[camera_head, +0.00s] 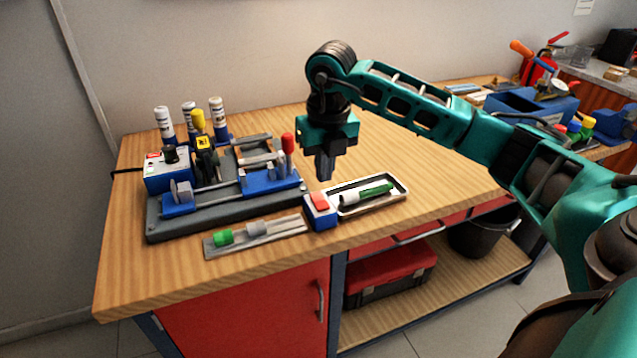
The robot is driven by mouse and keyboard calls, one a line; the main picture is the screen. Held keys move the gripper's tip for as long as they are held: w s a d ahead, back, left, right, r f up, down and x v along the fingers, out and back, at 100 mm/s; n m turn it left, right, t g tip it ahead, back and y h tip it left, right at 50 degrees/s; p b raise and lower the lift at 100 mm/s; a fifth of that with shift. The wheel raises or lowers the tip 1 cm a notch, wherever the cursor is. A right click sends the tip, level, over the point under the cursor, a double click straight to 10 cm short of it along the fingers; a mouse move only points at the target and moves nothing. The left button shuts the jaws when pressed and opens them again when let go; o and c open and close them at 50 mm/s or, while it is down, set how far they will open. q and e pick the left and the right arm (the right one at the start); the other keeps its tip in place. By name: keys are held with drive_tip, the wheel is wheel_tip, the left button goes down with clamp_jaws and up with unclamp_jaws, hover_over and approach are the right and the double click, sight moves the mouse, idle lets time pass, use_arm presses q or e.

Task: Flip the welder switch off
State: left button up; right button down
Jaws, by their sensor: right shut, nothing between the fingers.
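A small blue box with a red rocker switch (319,201) on top stands near the front edge of the wooden workbench. I cannot tell from this view which way the rocker is set. The welder-like machine (232,210), a long grey base with blue clamps, a red-knobbed lever and a yellow and black tool, stands to its left. A blue and white control box (168,182) with a black knob sits at its left end. My right gripper (324,179) points down, shut and empty, just above and behind the red switch, apparently apart from it. My left gripper is out of view.
A white tray (402,200) with a green and white tube lies right beside the switch box. A grey strip (285,231) with green and grey fittings lies in front of the machine. Several white and blue cans stand behind. The bench middle right is clear.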

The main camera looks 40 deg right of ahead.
wheel_tip(320, 180, up, 8)
hover_over(319, 196)
drive_tip(key=s, duration=0.4)
drive_tip(key=shift+w+a+f, duration=0.15)
drive_tip(key=shift+w+a, duration=0.05)
drive_tip(key=shift+a, duration=0.1)
drive_tip(key=m, duration=0.6)
drive_tip(key=w+m+b, duration=0.1)
drive_tip(key=m, duration=1.1)
drive_tip(key=shift+w+d, duration=0.1)
drive_tip(key=shift+w, duration=0.25)
drive_tip(key=f, duration=0.4)
drive_tip(key=w+f, duration=0.1)
drive_tip(key=f, duration=0.8)
drive_tip(key=shift+w+d+f, duration=0.2)
drive_tip(key=shift+w+f, duration=0.1)
drive_tip(key=shift+f, duration=0.05)
